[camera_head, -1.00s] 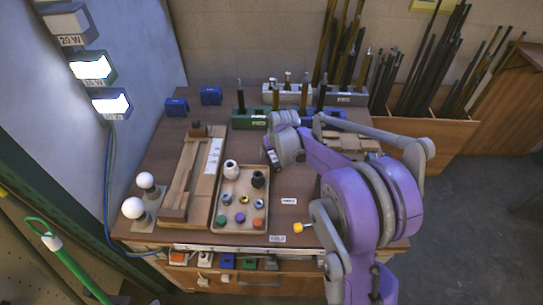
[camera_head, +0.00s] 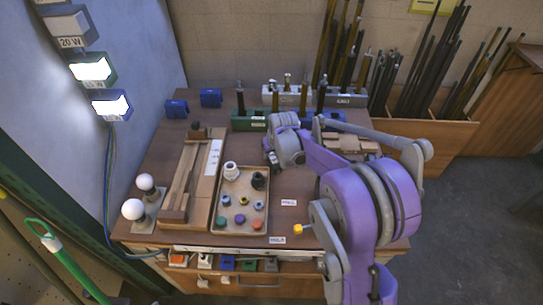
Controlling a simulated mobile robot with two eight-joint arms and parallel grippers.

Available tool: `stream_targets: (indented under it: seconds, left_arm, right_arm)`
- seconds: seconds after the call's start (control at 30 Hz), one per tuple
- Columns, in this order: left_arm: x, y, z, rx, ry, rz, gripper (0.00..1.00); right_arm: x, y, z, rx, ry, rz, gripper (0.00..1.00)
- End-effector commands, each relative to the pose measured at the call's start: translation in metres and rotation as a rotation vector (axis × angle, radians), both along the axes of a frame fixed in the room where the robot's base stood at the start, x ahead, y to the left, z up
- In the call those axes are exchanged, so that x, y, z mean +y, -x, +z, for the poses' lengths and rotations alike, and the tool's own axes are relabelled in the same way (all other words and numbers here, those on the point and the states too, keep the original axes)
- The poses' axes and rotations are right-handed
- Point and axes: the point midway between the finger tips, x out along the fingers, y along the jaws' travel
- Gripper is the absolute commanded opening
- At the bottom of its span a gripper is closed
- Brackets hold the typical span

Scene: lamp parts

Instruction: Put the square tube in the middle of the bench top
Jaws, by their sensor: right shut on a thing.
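My right gripper (camera_head: 272,160) is over the bench top (camera_head: 296,188), just behind the parts tray. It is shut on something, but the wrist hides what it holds. Several upright tubes stand along the back of the bench, among them a dark one (camera_head: 240,103), a brass-coloured one (camera_head: 275,100) behind my wrist and another dark one (camera_head: 321,98). I cannot tell at this size which tube is square, or whether it is the one in my gripper. The middle of the bench is partly covered by my right arm. My left gripper is not in view.
A tray (camera_head: 231,228) of sockets and coloured caps lies in front. A wooden jig (camera_head: 206,180) and two white bulbs (camera_head: 133,209) stand to its left. A green holder (camera_head: 246,122) and blue blocks (camera_head: 211,97) are at the back. Bare top shows right of the tray.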

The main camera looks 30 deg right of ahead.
Motion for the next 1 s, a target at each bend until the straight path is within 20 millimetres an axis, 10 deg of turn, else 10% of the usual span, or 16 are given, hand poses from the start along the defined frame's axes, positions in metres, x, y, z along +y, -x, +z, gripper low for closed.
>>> stream_targets:
  seconds: [0.67, 1.0]
  left_arm:
    - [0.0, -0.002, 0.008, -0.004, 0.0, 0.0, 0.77]
    - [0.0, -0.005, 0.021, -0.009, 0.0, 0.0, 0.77]
  right_arm:
    - [-0.001, -0.006, 0.098, 0.0, 0.0, 0.041, 0.0]
    - [0.003, -0.061, 0.104, -0.003, -0.004, 0.562, 0.0]
